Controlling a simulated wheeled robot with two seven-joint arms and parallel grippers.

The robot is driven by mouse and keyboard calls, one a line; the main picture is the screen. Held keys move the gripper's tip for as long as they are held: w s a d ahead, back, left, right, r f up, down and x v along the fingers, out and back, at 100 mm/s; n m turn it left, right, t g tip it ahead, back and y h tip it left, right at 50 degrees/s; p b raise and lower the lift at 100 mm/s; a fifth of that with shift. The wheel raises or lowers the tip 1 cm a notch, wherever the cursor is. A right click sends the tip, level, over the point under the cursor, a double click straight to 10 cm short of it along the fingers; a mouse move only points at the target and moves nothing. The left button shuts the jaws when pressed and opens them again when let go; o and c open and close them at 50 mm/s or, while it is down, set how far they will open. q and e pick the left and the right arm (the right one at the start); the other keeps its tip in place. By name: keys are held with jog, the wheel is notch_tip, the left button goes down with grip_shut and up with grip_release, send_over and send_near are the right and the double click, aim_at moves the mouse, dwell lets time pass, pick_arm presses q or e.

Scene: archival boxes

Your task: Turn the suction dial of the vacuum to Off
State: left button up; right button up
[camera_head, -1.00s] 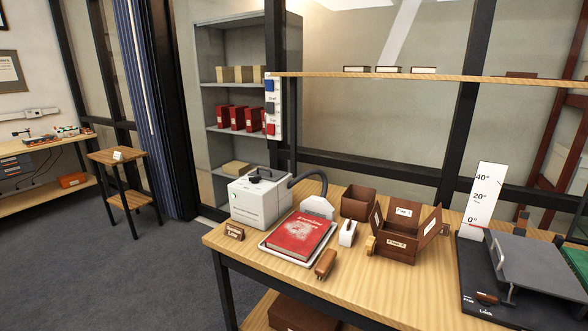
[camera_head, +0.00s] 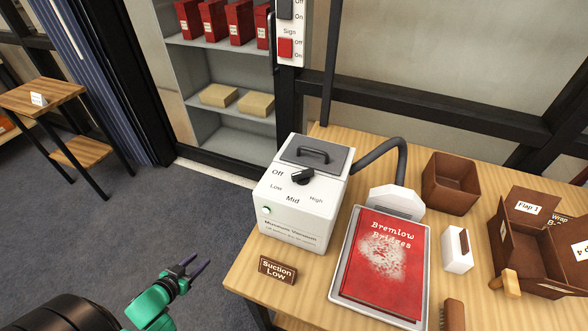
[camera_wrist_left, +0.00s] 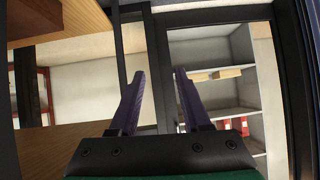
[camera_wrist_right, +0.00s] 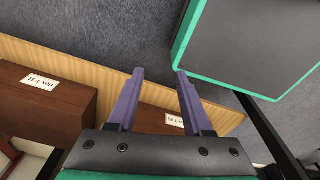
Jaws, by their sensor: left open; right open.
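The white vacuum (camera_head: 296,228) stands on the table's left end, with a black handle on top and a grey hose at its right. Its black suction dial (camera_head: 302,177) is on the sloped face, among the labels Off, Low, Mid and High. The dial's narrow end points left, seemingly at Low; the exact setting is hard to read. My left gripper (camera_head: 202,262) is open and empty, left of the table and apart from the vacuum. Its fingers show in the left wrist view (camera_wrist_left: 159,76). My right gripper (camera_wrist_right: 160,76) is open and empty in its wrist view, outside the head view.
A red book (camera_head: 381,260) lies on a tray (camera_head: 338,282) beside the hose's white nozzle (camera_head: 396,203). Brown boxes (camera_head: 451,182) stand further right. A shelf (camera_head: 215,118) is behind. Open floor lies left of the table.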

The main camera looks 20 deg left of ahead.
pick_arm(q)
jog(key=w+d+r+m+t+h, duration=0.1)
jog(key=w+r+m+t+h, duration=0.35)
jog(key=r, duration=1.05)
jog(key=w+d+r+h, duration=0.3)
jog(key=d+r, duration=0.2)
jog(key=r, duration=0.4)
jog(key=m+g+h+p, duration=0.2)
jog(key=m+g+h, duration=0.2)
jog(key=m+h, duration=0.15)
send_near(292, 176)
jog(key=shift+n+h, duration=0.4)
jog(key=x, duration=1)
jog(key=shift+w+a+f, duration=0.1)
jog(key=shift+w+f, duration=0.1)
jog(key=shift+w, duration=0.05)
jog(key=shift+w+d+f, duration=0.15)
jog(key=shift+w+d, duration=0.1)
jog(key=shift+d, duration=0.1)
grip_shut()
pick_arm(e)
jog(key=s+r, duration=0.1)
jog(key=d+r, duration=0.1)
jog(key=shift+s+r, duration=0.3)
jog(key=shift+s, duration=0.1)
